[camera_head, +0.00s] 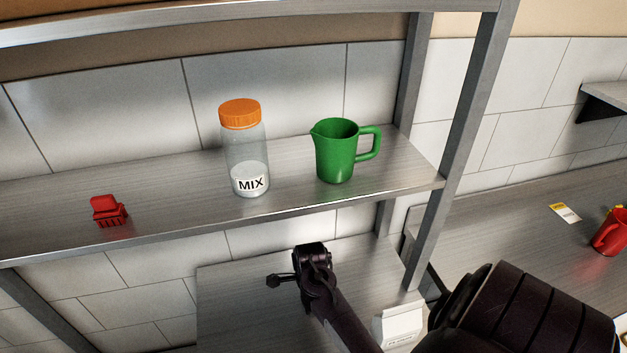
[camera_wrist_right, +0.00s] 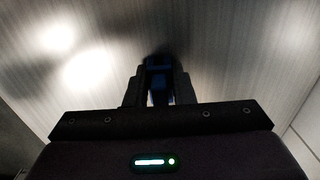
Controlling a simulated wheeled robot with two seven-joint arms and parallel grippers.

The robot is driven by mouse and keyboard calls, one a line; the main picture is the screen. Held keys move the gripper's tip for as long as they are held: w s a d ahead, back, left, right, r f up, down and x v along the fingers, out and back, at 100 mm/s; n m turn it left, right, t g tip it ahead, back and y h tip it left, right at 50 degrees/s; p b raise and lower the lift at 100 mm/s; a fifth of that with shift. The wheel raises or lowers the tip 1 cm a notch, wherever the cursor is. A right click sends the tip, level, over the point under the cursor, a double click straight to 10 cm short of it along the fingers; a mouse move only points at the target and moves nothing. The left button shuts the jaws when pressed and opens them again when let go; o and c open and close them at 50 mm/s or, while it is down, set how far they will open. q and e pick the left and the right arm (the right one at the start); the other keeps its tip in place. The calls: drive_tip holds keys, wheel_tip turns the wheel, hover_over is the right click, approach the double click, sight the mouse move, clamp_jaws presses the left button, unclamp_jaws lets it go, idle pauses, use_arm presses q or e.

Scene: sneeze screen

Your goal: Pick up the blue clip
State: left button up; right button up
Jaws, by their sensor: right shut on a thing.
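The blue clip (camera_wrist_right: 158,66) shows in the right wrist view as a dark blue piece between the fingers of my right gripper (camera_wrist_right: 158,88). The fingers are shut on it, and a pale metal surface lies behind it. In the head view my right gripper (camera_head: 285,280) is over the lower metal surface, below the shelf's front edge. The clip cannot be made out there, as the wrist and hand cover it. My left gripper is in neither view.
The metal shelf (camera_head: 180,205) holds a red clip (camera_head: 109,211), a jar labelled MIX with an orange lid (camera_head: 240,113) and a green jug (camera_head: 336,152). A white carton (camera_head: 399,325) stands at lower right. A red cup (camera_head: 610,235) and a card (camera_head: 565,213) are on the right counter.

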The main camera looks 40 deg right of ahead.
clamp_jaws()
drive_tip(key=shift+s+a+r+b, duration=0.15)
drive_tip(key=shift+r+b, duration=0.1)
drive_tip(key=shift+b, duration=0.35)
wheel_tip(320, 180, up, 11)
drive_tip(key=shift+r+b, duration=0.1)
drive_tip(key=shift+b, duration=0.9)
drive_tip(key=s+a, duration=0.4)
drive_tip(key=s, duration=0.4)
drive_tip(key=s+a+p, duration=0.1)
drive_tip(key=s+a, duration=0.4)
drive_tip(key=s, duration=0.4)
drive_tip(key=shift+s+a, duration=0.15)
drive_tip(key=shift+a, duration=0.05)
